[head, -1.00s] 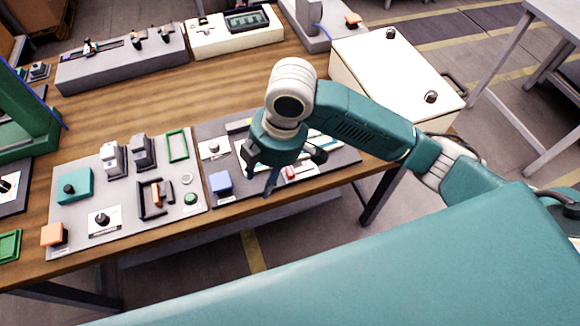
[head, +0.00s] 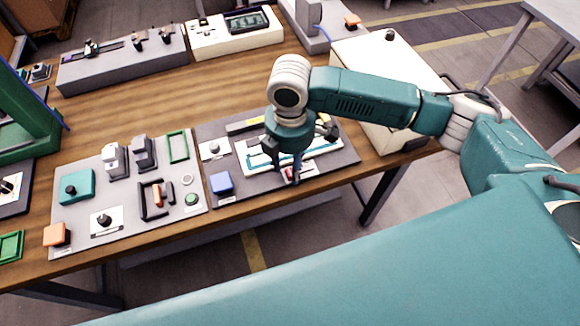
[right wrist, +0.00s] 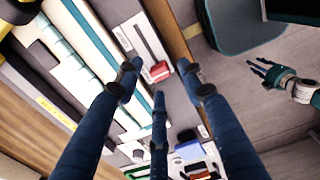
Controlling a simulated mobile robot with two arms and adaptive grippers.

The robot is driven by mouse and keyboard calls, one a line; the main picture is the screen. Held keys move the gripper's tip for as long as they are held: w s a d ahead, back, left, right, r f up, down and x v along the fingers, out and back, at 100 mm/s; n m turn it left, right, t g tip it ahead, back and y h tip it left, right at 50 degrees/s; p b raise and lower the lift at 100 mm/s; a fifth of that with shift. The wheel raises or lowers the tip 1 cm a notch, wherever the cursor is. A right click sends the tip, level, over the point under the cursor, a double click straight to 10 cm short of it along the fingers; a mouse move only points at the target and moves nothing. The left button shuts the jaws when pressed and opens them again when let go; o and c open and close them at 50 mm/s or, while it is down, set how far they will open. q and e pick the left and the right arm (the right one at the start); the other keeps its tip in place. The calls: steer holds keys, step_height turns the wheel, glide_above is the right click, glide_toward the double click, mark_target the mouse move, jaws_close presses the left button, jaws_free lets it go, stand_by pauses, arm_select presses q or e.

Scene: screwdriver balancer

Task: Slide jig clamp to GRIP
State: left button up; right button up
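The jig clamp appears to be the small red slider in a white slotted strip. It shows in the right wrist view (right wrist: 158,72) and partly in the head view (head: 289,174). Its label is too small to read. My right gripper (head: 288,164) points down over it. In the right wrist view its dark fingers are spread around the slider with gaps, and nothing is held. Contact cannot be told. My left gripper (right wrist: 268,73) shows only in the right wrist view, off to the right beyond the table edge, with fingers spread and empty.
The slider's grey board (head: 335,163) also carries a blue block (head: 221,183) and a white and teal rail plate (head: 325,148). A left board (head: 130,222) holds several fixtures. A white box (head: 385,75) stands at the right. Bare wood (head: 200,95) lies behind the boards.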

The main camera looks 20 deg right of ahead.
mark_target(313, 168)
steer(key=shift+f, duration=0.95)
steer(key=shift+c, duration=0.5)
jaws_close()
steer(key=shift+r, duration=0.1)
steer(key=d+p, duration=0.2)
steer(key=d, duration=0.1)
steer(key=d+p, duration=0.2)
steer(key=d, duration=0.1)
steer(key=shift+w+d+r, duration=0.1)
steer(key=shift+w+d, duration=0.05)
steer(key=shift+w, duration=0.05)
steer(key=shift+d, duration=0.1)
steer(key=shift+w, duration=0.1)
